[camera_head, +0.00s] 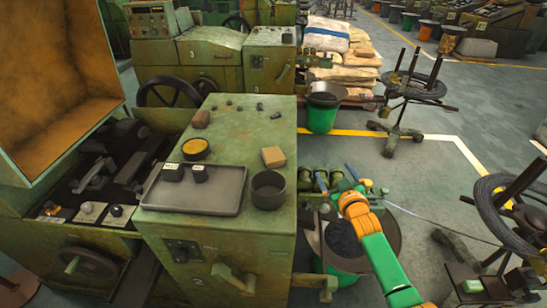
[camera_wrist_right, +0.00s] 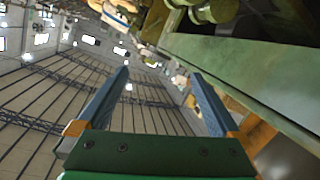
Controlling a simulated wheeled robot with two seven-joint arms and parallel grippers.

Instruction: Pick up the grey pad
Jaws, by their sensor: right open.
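I cannot make out a clearly grey pad in the head view. On the green machine top (camera_head: 228,215) lie a tan block (camera_head: 273,156) and a brown block (camera_head: 200,118). A dark grey tray (camera_head: 190,205) there holds two small black pieces with white labels (camera_head: 172,172). My right gripper (camera_head: 337,178) is to the right of the machine top, beside its edge, above a bucket. Its two blue fingers are apart with nothing between them; they also show in the right wrist view (camera_wrist_right: 160,75). My left gripper is not in view.
A yellow-topped round tin (camera_head: 196,149) and a dark cup (camera_head: 268,190) stand on the machine top. A dark-filled bucket (camera_head: 345,240) is below my right gripper. Wire coil stands (camera_head: 510,205) are at right. Open floor (camera_head: 430,160) lies between.

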